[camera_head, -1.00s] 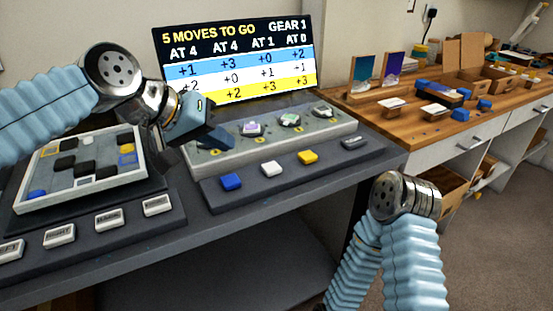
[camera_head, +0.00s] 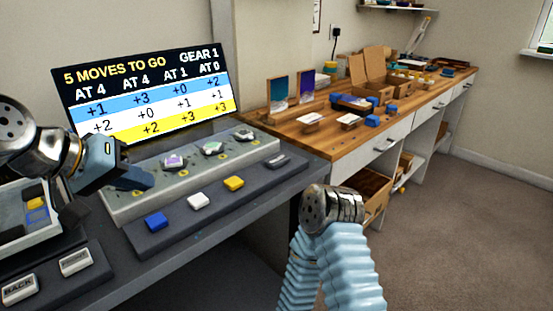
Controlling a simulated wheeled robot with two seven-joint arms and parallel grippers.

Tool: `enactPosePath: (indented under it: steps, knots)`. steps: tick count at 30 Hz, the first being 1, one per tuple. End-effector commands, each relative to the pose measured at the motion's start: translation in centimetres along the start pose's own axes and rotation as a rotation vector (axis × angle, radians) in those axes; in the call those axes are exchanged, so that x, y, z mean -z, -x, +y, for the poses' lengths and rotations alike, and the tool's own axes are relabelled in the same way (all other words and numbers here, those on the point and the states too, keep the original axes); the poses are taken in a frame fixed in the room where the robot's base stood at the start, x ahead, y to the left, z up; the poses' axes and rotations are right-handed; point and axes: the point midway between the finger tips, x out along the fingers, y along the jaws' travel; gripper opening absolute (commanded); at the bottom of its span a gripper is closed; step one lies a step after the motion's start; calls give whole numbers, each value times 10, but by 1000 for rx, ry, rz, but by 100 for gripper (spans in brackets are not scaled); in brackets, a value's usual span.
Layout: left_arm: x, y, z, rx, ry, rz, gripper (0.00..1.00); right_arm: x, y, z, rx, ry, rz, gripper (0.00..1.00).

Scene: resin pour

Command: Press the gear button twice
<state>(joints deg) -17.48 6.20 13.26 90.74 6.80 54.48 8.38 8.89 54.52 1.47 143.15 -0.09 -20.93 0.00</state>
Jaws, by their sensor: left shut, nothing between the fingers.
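The screen (camera_head: 150,92) reads "5 MOVES TO GO" and "GEAR 1". My left gripper (camera_head: 140,180) is shut and empty, over the left part of the grey console and well left of the dark button. My right arm's wrist shows at the lower middle, but its gripper fingers do not show.
The blue (camera_head: 156,222), white (camera_head: 198,201) and yellow (camera_head: 233,183) buttons line the dark strip. The grey console (camera_head: 125,208) with coloured pieces stands behind them. A tray (camera_head: 50,231) is at the left. A wooden bench (camera_head: 300,128) with boxes stands to the right; the floor is clear.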

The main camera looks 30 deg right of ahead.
Motion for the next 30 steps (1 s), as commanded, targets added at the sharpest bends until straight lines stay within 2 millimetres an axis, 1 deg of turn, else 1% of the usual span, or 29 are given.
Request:
enactPosePath:
  steps: [1,6,7,30]
  knots:
    - [0,0,0,0,0,0,0,0,0,0,0,0,0,27]
    - [0,0,0,0,0,0,0,0,0,0,0,0,0,1]
    - [0,0,0,0,0,0,0,0,0,0,0,0,0,0]
    - [0,0,0,0,0,0,0,0,0,0,0,0,0,0]
